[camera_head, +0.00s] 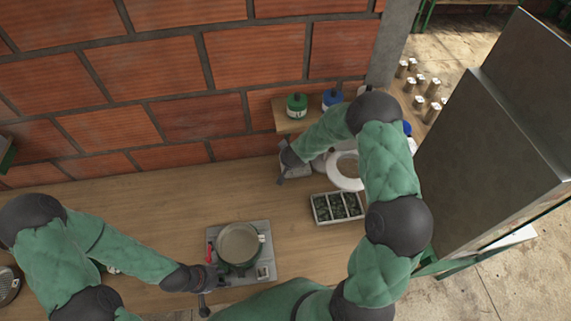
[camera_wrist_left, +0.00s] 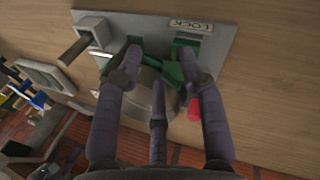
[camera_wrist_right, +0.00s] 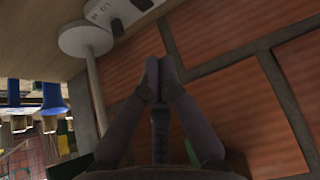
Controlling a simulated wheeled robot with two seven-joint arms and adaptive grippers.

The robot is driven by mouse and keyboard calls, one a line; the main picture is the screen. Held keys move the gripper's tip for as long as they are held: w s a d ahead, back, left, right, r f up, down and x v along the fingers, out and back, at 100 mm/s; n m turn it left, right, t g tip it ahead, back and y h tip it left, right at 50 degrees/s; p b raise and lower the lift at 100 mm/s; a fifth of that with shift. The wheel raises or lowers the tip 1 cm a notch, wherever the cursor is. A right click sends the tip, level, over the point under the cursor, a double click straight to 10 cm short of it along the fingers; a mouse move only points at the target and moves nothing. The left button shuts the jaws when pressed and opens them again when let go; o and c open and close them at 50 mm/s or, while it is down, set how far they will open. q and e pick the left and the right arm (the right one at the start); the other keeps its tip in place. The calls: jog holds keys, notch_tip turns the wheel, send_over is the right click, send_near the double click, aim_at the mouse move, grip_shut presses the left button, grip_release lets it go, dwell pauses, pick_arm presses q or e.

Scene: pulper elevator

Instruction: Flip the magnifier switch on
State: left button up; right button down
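The magnifier (camera_head: 345,171) shows in the head view as a white ring at the back right of the table, partly covered by my right arm. My right gripper (camera_head: 281,180) is left of the ring, close to a small pale box (camera_head: 298,171). In the right wrist view my right gripper (camera_wrist_right: 158,80) has its fingertips together, with nothing seen between them. A white box with dark parts (camera_wrist_right: 122,14) lies beyond the tips; I cannot make out the switch state. My left gripper (camera_wrist_left: 160,68) has its fingers apart over a grey plate (camera_wrist_left: 222,43) marked LOCK, near green parts.
A round pot-like thing (camera_head: 239,244) sits on the grey plate at the front. A compartment tray (camera_head: 338,207) lies in front of the magnifier. Green (camera_head: 297,106) and blue (camera_head: 332,98) bottles stand on a small shelf by the brick wall (camera_head: 160,80). The table's left middle is clear.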

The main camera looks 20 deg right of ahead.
pick_arm(q)
jog(key=shift+w+f+b, duration=0.1)
jog(key=shift+f+b, duration=0.4)
pick_arm(e)
jog(key=x, duration=1)
jog(key=shift+w+a+f, duration=0.1)
jog(key=shift+f, duration=0.1)
pick_arm(q)
jog(key=shift+f, duration=0.25)
pick_arm(e)
jog(key=shift+s+f, duration=0.25)
jog(key=shift+f, duration=0.85)
pick_arm(q)
jog(key=shift+b, duration=0.3)
pick_arm(e)
jog(key=shift+s+a+f, duration=0.1)
jog(key=shift+s+f, duration=0.05)
jog(key=shift+f, duration=0.55)
